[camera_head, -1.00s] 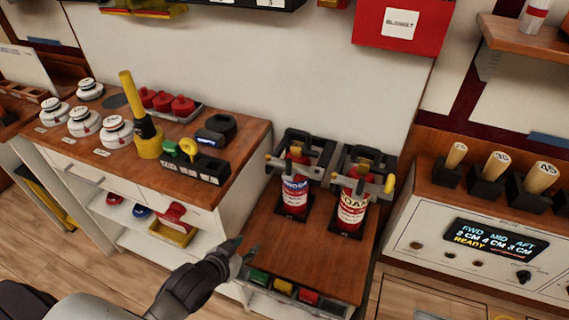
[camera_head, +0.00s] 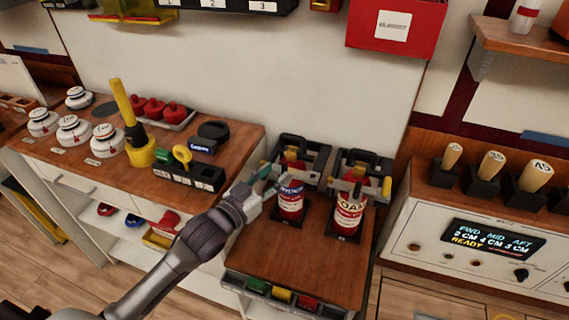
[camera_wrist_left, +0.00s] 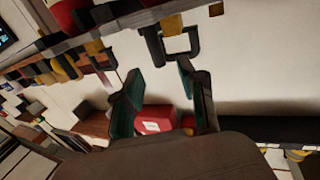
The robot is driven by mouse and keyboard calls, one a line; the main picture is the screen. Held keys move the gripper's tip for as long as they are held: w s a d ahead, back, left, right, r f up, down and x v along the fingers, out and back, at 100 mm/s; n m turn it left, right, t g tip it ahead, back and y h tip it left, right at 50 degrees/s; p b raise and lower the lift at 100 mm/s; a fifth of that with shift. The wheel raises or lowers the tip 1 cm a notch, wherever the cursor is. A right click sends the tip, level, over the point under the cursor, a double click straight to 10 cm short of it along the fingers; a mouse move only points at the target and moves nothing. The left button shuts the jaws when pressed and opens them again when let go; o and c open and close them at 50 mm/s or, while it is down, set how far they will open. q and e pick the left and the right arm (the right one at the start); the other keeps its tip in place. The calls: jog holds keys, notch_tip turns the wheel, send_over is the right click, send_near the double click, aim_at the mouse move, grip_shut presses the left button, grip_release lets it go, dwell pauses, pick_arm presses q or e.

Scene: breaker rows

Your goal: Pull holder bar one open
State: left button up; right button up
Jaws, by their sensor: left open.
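Two red canisters stand in black holders on the low wooden counter: the left canister (camera_head: 291,203) has a blue-topped label and the right canister (camera_head: 348,214) reads like "FOAM".
Left, a higher counter holds a yellow-handled tool (camera_head: 136,130), white knobs and a black switch block (camera_head: 188,174). Right stands a display panel (camera_head: 494,242) with wooden handles. A red box (camera_head: 395,25) hangs on the wall. The low counter's front (camera_head: 300,255) is clear.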

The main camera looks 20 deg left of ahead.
aim_at(283, 168)
pick_arm(q)
jog(key=x, duration=0.5)
jog(key=shift+s, duration=0.1)
grip_shut()
